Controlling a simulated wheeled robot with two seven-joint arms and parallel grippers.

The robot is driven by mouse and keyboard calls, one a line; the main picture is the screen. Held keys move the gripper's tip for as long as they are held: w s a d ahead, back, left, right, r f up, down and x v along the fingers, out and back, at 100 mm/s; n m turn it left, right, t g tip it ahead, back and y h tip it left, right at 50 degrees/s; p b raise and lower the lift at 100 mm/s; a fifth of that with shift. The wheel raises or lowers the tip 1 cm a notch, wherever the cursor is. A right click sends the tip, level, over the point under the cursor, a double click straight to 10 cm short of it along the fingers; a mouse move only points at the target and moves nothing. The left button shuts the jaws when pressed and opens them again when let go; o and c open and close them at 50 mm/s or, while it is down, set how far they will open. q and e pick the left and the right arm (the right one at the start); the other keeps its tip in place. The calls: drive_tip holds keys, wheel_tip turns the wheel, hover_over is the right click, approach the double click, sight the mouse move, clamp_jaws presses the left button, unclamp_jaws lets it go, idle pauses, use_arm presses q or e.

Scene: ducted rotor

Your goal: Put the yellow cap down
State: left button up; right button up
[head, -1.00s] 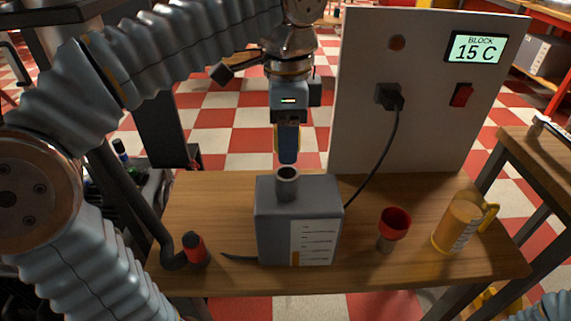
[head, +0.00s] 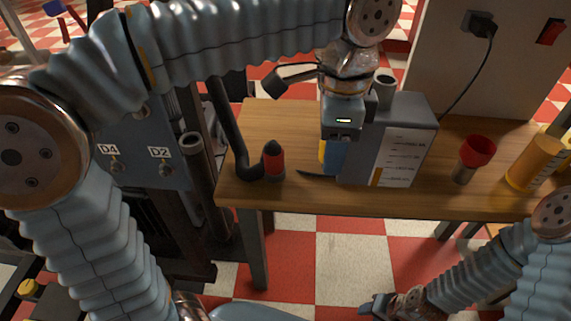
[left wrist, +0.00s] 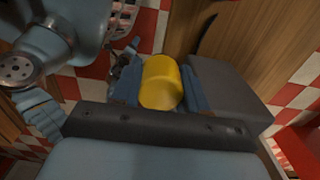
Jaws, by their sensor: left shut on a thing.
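The yellow cap (left wrist: 160,82) is between the two blue fingers of my left gripper (left wrist: 158,90) in the left wrist view. In the head view only a yellow sliver of the cap (head: 322,152) shows beside a finger. My left gripper (head: 333,156) is shut on the cap, pointing down, just left of the grey tank (head: 412,135). Whether the cap touches the table is hidden. The tank's neck (head: 385,84) is open on top. My right gripper (head: 376,305) is low at the bottom, away from the table; its jaws are too small to read.
The wooden table (head: 300,203) has bare room along its front edge. A red-and-black nozzle (head: 273,161) stands left of my left gripper. A white panel (head: 450,70) rises behind.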

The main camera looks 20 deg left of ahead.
use_arm(q)
drive_tip(key=w+a+f, duration=0.1)
drive_tip(key=w+f, duration=0.1)
drive_tip(key=w, duration=0.1)
drive_tip(key=w+a+f, duration=0.4)
drive_tip(key=w+f, duration=0.1)
drive_tip(key=shift+w+a+f+b, duration=0.1)
drive_tip(key=shift+w+a+b, duration=0.15)
drive_tip(key=shift+w+b, duration=0.15)
drive_tip(key=f, duration=0.2)
drive_tip(key=w+f, duration=0.1)
drive_tip(key=f, duration=0.1)
drive_tip(key=shift+a+b, duration=0.35)
drive_tip(key=shift+b, duration=0.05)
drive_tip(key=shift+f, duration=0.35)
drive_tip(key=shift+f, duration=0.1)
drive_tip(key=o, duration=1)
drive_tip(key=shift+o, duration=0.2)
wheel_tip(320, 180, up, 12)
drive_tip(key=p, duration=0.2)
drive_tip(key=shift+p, duration=0.35)
